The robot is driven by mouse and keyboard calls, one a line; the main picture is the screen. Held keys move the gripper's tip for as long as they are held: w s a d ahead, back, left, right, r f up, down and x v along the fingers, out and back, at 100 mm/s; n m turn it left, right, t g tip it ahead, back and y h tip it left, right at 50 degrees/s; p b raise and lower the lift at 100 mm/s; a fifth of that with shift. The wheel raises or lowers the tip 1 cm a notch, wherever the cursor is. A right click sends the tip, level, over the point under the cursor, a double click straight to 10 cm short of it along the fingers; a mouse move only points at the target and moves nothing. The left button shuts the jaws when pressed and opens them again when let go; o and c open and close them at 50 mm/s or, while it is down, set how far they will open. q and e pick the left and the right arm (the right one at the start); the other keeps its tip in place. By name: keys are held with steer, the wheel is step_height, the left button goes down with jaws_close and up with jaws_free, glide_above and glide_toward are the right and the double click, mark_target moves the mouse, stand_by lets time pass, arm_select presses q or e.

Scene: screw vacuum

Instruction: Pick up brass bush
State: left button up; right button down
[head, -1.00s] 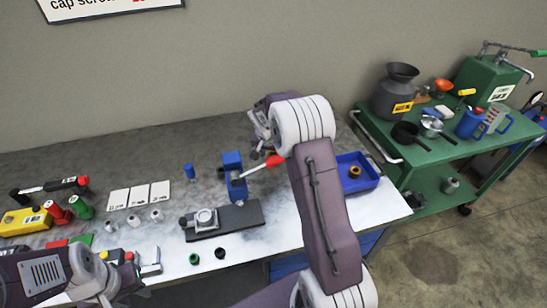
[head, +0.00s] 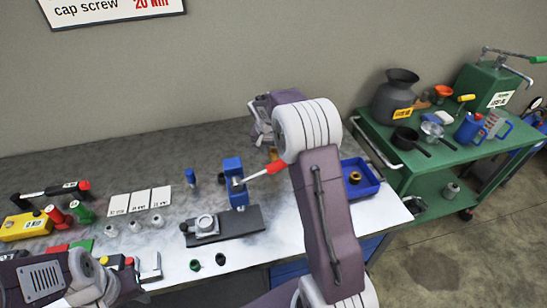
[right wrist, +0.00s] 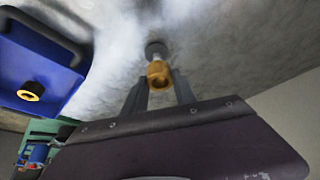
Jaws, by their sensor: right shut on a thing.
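A brass bush (right wrist: 160,76) sits between the fingertips of my right gripper (right wrist: 160,88), which is shut on it, in the right wrist view. In the head view the right gripper (head: 262,138) is over the back of the bench, partly behind its own wrist. A small brass-coloured piece (head: 272,154) shows just below it. A second brass bush (right wrist: 30,91) lies in the blue tray (right wrist: 45,50); it also shows in the head view (head: 354,178). My left gripper (head: 125,280) is at the bench's front left, its fingers unclear.
A blue press (head: 234,185) with a red-tipped lever stands just left of my right arm. A dark plate with a metal fixture (head: 207,226) lies before it. White cards (head: 140,201) and small metal parts lie left. A green cart (head: 440,150) stands right of the bench.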

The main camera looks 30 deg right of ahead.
steer(key=s+d+r, duration=0.7)
steer(key=s, duration=0.2)
steer(key=shift+d, duration=0.25)
